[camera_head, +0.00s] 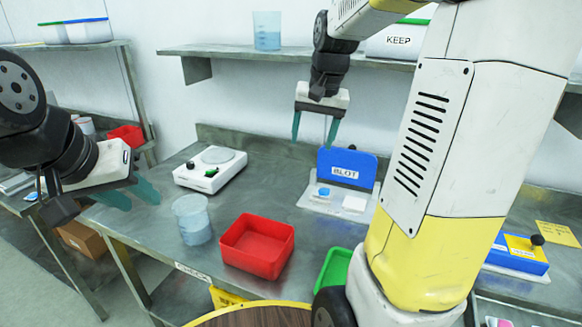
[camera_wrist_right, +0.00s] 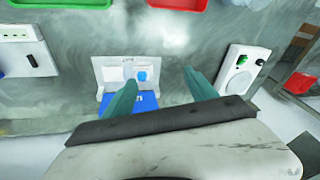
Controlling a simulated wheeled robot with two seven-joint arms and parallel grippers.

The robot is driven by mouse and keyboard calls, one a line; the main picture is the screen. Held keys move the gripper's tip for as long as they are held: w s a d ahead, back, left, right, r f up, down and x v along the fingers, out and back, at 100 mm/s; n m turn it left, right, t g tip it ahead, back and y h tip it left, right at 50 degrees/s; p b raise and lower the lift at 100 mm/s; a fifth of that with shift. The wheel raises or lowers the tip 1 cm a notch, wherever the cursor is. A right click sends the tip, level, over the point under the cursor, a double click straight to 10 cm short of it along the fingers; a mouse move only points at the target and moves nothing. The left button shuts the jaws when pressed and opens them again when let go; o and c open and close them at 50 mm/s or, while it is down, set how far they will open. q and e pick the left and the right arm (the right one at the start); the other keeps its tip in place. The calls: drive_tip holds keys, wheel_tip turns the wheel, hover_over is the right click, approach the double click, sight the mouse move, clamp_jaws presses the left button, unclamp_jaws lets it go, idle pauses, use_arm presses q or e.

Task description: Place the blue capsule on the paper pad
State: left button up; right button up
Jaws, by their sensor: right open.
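The blue capsule (camera_head: 324,191) sits on the white base of the BLOT station, left of the white paper pad (camera_head: 354,203). In the right wrist view the capsule (camera_wrist_right: 142,76) is to the right of the pad (camera_wrist_right: 116,73). My right gripper (camera_head: 315,132) is open and empty, above and behind the station.
The upright blue BLOT panel (camera_head: 347,168) stands behind the capsule and pad. A white device (camera_head: 210,170), a beaker (camera_head: 192,220) and a red bin (camera_head: 258,246) are to the left. A green tray (camera_head: 336,268) is in front. A shelf (camera_head: 290,55) runs above the table.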

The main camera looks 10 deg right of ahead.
drive_tip(key=s+a+n+t, duration=0.1)
drive_tip(key=s+a, duration=0.1)
drive_tip(key=s, duration=0.4)
drive_tip(key=s+a+n+t+y, duration=0.1)
drive_tip(key=s+a+n, duration=0.1)
drive_tip(key=s, duration=0.4)
drive_tip(key=s+a+r+n+t, duration=0.1)
drive_tip(key=s+a, duration=0.2)
drive_tip(key=s, duration=0.2)
drive_tip(key=shift+s+a, duration=0.25)
drive_tip(key=shift+s, duration=0.15)
drive_tip(key=shift+c, duration=0.5)
